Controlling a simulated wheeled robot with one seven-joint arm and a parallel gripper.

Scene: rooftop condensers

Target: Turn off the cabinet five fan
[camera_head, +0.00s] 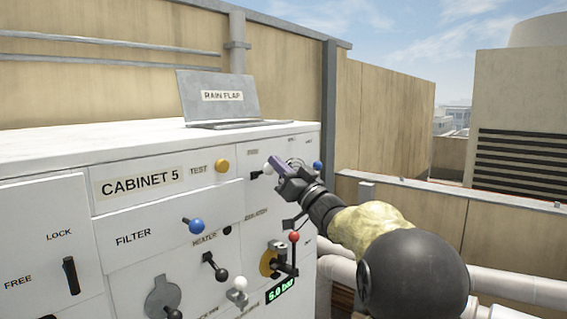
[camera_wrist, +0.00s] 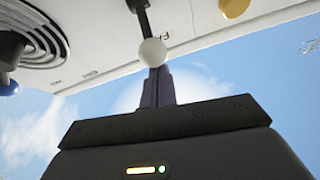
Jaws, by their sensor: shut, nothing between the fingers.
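The white cabinet front (camera_head: 60,235) fills the left of the head view, with a CABINET 5 label (camera_head: 140,182). A lever with a white ball knob (camera_head: 268,169) sits at its upper right, under a small label (camera_head: 252,151) too small to read surely. My gripper (camera_head: 279,163) is shut and empty at this knob. In the wrist view the white ball (camera_wrist: 152,52) is on a dark stem, and my shut fingers (camera_wrist: 157,82) end right at it. I cannot tell whether they touch. My gripper and wrist hide part of the panel around the lever.
Nearby are a yellow TEST button (camera_head: 222,166), blue FILTER knob (camera_head: 196,226), black heater lever (camera_head: 214,267), red-knobbed lever (camera_head: 294,238) and another blue knob (camera_head: 318,166). A RAIN FLAP plate (camera_head: 220,96) stands on top. A round grille (camera_wrist: 30,40) shows in the wrist view. Pipes run at right.

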